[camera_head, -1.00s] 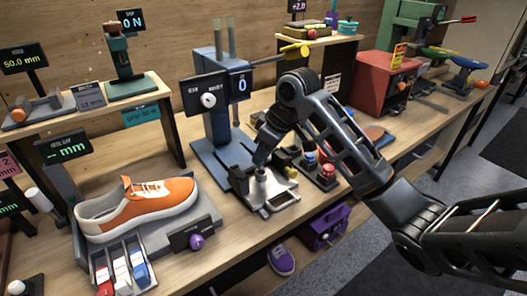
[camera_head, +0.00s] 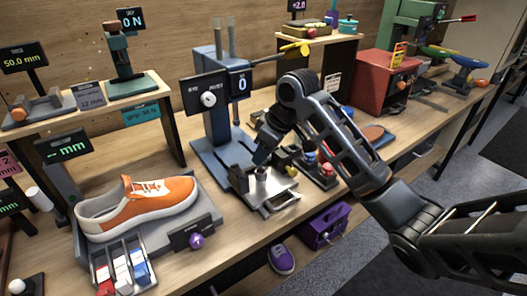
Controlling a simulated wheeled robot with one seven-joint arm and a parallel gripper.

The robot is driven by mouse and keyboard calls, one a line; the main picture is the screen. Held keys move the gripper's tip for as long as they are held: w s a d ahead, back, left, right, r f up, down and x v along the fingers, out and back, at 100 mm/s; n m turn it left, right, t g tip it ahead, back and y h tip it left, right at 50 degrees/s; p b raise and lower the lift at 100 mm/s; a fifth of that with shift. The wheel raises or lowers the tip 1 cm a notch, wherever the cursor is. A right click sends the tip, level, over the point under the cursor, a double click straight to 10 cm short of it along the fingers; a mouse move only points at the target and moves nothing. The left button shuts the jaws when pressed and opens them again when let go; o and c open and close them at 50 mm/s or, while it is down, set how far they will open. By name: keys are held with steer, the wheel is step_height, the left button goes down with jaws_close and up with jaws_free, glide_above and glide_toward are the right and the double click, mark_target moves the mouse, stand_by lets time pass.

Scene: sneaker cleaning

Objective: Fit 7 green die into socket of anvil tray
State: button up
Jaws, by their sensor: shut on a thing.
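The anvil tray (camera_head: 282,199) is a light metal plate at the foot of the blue press (camera_head: 215,130), near the table's front edge. My gripper (camera_head: 260,164) points down over the tray, just above a small grey cylindrical piece (camera_head: 261,181) that stands at the tray's left part. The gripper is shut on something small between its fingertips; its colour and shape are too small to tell. I cannot make out a green die or the number 7. The socket is not clearly visible, and my wrist hides part of the area behind the tray.
An orange sneaker (camera_head: 140,205) rests on a grey stand at left. Red and blue pieces (camera_head: 311,160) stand on a dark rack right of the tray. A red box (camera_head: 384,82) stands behind at right. A purple box (camera_head: 324,226) and purple shoe (camera_head: 281,258) are below the table.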

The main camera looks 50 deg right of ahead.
steer(key=shift+f+b, duration=0.8)
steer(key=shift+f, duration=0.7)
steer(key=o, duration=1.1)
steer(key=shift+o, duration=0.2)
steer(key=v, duration=0.8)
steer(key=shift+s+f, duration=0.1)
